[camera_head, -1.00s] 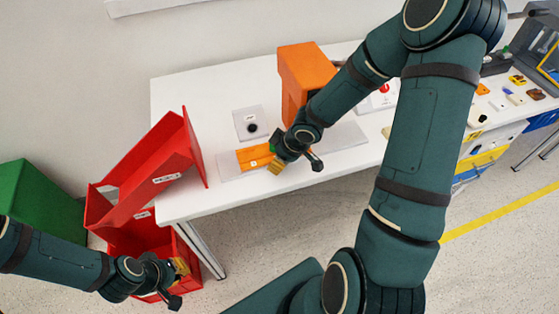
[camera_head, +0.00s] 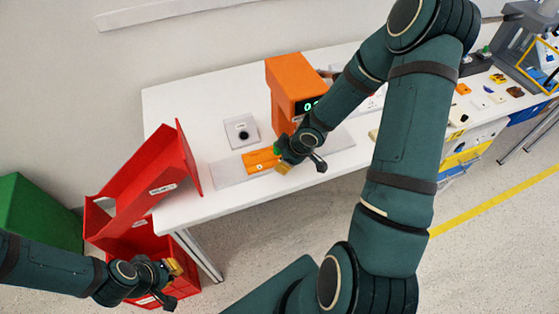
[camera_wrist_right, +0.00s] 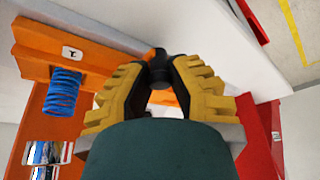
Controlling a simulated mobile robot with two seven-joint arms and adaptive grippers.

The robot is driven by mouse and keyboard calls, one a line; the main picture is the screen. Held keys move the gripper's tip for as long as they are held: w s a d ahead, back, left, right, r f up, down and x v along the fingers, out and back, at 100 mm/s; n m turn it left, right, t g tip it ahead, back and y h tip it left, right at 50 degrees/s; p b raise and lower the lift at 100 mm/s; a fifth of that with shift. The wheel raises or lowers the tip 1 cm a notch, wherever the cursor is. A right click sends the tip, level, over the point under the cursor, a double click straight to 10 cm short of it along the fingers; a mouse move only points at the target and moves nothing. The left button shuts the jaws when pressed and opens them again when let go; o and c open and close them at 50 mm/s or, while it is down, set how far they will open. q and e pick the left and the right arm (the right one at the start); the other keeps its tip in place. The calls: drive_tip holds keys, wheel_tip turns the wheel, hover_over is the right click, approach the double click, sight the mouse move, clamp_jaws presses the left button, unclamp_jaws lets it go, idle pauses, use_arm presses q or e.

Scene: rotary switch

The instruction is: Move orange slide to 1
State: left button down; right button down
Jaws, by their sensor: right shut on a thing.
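The orange slide (camera_head: 262,160) lies on a pale grey flat base on the white table, left of and in front of the orange housing (camera_head: 290,82). My right gripper (camera_head: 284,165) is at the slide's right end. In the right wrist view, its yellow fingers (camera_wrist_right: 158,72) are shut on a dark knob (camera_wrist_right: 158,58) on the slide. My left gripper (camera_head: 174,276) is at lower left near the red bins, away from the slide; its jaw opening is unclear. The housing's display shows green digits, partly hidden by my right arm.
A square plate with a round black knob (camera_head: 242,133) lies left of the housing. Red bins (camera_head: 150,180) stand at the table's left end. In the right wrist view, a blue coil (camera_wrist_right: 63,92) sits beside an orange part with a small white label (camera_wrist_right: 72,53).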

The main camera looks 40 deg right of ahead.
drive_tip(key=c, duration=1.1)
unclamp_jaws()
drive_tip(key=shift+v, duration=1.35)
drive_tip(key=shift+s+d+r, duration=0.1)
drive_tip(key=shift+s+d, duration=0.95)
drive_tip(key=shift+s, duration=0.65)
drive_tip(key=shift+s+d+f, duration=0.1)
drive_tip(key=shift+s+d, duration=1)
drive_tip(key=shift+s, duration=0.65)
drive_tip(key=shift+s+d+r, duration=0.1)
drive_tip(key=shift+s+d, duration=0.95)
drive_tip(key=shift+s, duration=0.65)
